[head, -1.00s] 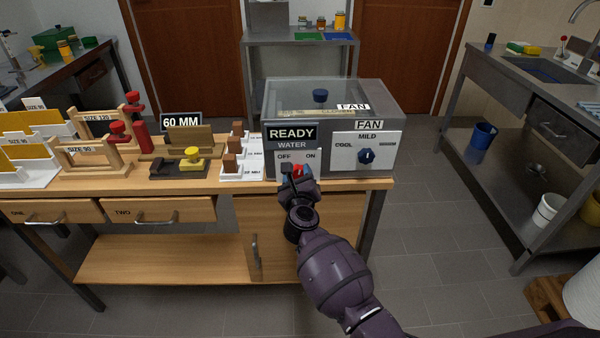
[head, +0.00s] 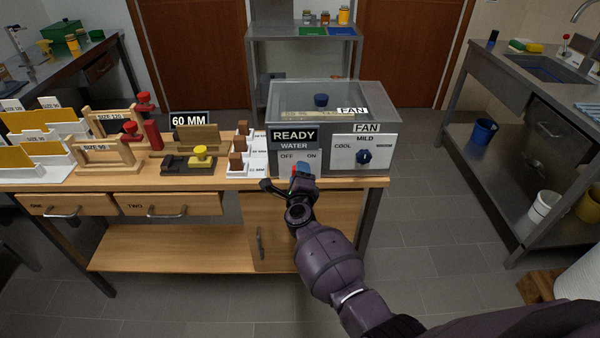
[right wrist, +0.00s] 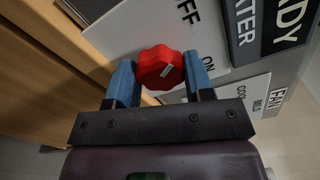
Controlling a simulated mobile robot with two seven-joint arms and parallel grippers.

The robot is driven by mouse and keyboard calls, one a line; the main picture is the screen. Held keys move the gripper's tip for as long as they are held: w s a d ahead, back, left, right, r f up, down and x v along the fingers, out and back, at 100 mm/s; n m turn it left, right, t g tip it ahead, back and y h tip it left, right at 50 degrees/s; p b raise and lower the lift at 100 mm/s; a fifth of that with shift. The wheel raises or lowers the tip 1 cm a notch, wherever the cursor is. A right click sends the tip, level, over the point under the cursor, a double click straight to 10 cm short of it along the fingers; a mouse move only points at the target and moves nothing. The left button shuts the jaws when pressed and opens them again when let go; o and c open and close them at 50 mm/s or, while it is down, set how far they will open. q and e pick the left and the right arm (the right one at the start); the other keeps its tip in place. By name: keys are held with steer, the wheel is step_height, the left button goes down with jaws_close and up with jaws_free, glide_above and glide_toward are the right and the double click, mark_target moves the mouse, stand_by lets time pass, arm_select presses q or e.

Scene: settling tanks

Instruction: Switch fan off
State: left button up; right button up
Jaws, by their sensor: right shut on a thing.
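The control box (head: 284,189) stands at the right end of the wooden bench. Its FAN panel (head: 381,145) carries a blue knob (head: 364,156) among COOL, MILD and a third label; its mark is too small to read. The WATER panel (head: 283,168) has OFF and ON labels and a red knob, clear in the right wrist view (right wrist: 158,68). The knob's white mark points nearer ON than OFF. My right gripper (right wrist: 160,80) is shut on this red knob, one blue finger on each side. In the head view my right gripper (head: 300,172) partly hides it. My left gripper is not in view.
A READY display (head: 293,135) sits above the WATER panel. A clear-topped compartment (head: 345,97) with a blue knob inside forms the box top. Wooden stands and a yellow-knobbed block (head: 199,157) stand to the left.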

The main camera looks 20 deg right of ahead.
steer(key=shift+n, duration=0.4)
steer(key=o, duration=0.9)
steer(key=shift+s, duration=0.1)
steer(key=p+v, duration=0.3)
steer(key=v, duration=0.7)
steer(key=shift+s+a+p, duration=0.1)
steer(key=shift+s+p, duration=0.2)
steer(key=shift+p, duration=0.1)
